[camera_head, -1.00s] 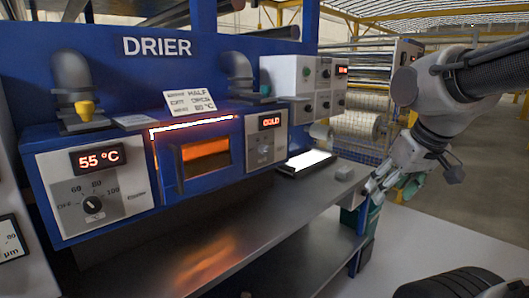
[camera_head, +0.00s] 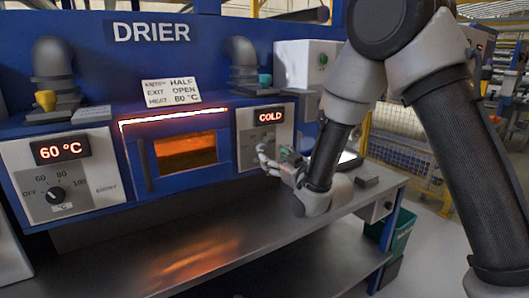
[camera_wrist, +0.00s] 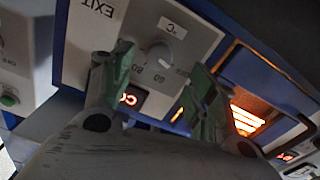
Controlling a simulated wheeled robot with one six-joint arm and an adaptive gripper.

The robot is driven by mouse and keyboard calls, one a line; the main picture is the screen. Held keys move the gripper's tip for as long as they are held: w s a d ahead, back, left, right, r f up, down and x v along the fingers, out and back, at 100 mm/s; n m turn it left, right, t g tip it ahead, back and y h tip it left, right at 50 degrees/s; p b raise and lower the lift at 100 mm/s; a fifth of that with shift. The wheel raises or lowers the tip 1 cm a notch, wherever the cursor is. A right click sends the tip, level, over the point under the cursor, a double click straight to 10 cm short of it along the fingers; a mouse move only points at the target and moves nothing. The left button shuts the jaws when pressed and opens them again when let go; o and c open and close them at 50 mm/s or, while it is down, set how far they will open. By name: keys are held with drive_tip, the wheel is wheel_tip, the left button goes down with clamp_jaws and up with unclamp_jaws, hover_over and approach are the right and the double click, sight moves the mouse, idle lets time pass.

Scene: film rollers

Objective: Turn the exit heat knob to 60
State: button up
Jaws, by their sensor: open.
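The exit heat knob (camera_wrist: 158,55) is a pale round dial with a °C label, on the white EXIT panel (camera_wrist: 100,35) in the wrist view. My gripper (camera_wrist: 155,62) is open there, its two green fingers to either side of the knob in the picture. I cannot tell whether they touch it. In the head view my gripper (camera_head: 277,158) is in front of the lower part of the right control panel (camera_head: 247,140) and hides its knob. The red display (camera_head: 269,116) above reads COLD.
The left panel's black knob (camera_head: 56,195) sits under a display (camera_head: 60,150) reading 60 °C. An orange-glowing oven window (camera_head: 186,152) lies between the panels. A sign (camera_head: 171,92) stands on top. The metal shelf (camera_head: 270,225) below is mostly clear.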

sight(263, 150)
drive_tip(key=x, duration=0.7)
drive_tip(key=c, duration=1)
